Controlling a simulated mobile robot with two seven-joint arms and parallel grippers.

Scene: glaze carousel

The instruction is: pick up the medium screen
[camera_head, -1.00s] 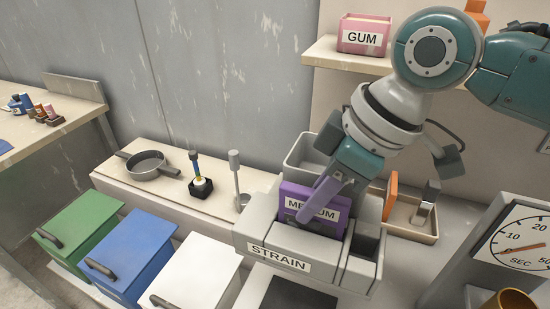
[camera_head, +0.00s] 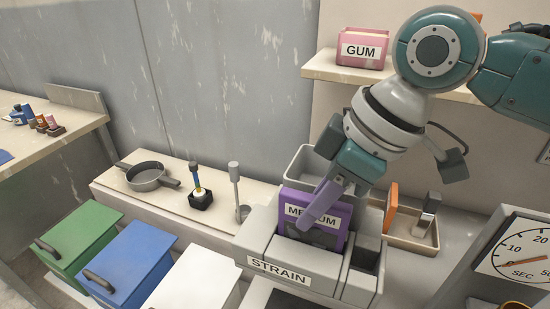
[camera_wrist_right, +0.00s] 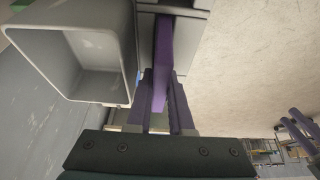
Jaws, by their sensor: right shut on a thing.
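The medium screen (camera_head: 327,239) is a purple panel with a white label reading MEDIUM. It stands upright in a slot of the grey STRAIN stand (camera_head: 330,287), its upper part showing above the front block and its lower part hidden. My right gripper (camera_head: 311,217) reaches down over it, one purple finger crossing the label. In the right wrist view, the gripper's two purple fingers (camera_wrist_right: 164,105) are shut on the screen's edge (camera_wrist_right: 163,50), one on each side. My left gripper does not show in the head view.
A grey open bin (camera_head: 300,165) stands right behind the screen. A tray (camera_head: 410,238) with an orange and a dark-and-grey piece is to the right, a dial (camera_head: 520,250) beyond it. A pan (camera_head: 147,176) and small tools are left. A shelf with a pink GUM box (camera_head: 362,48) is above.

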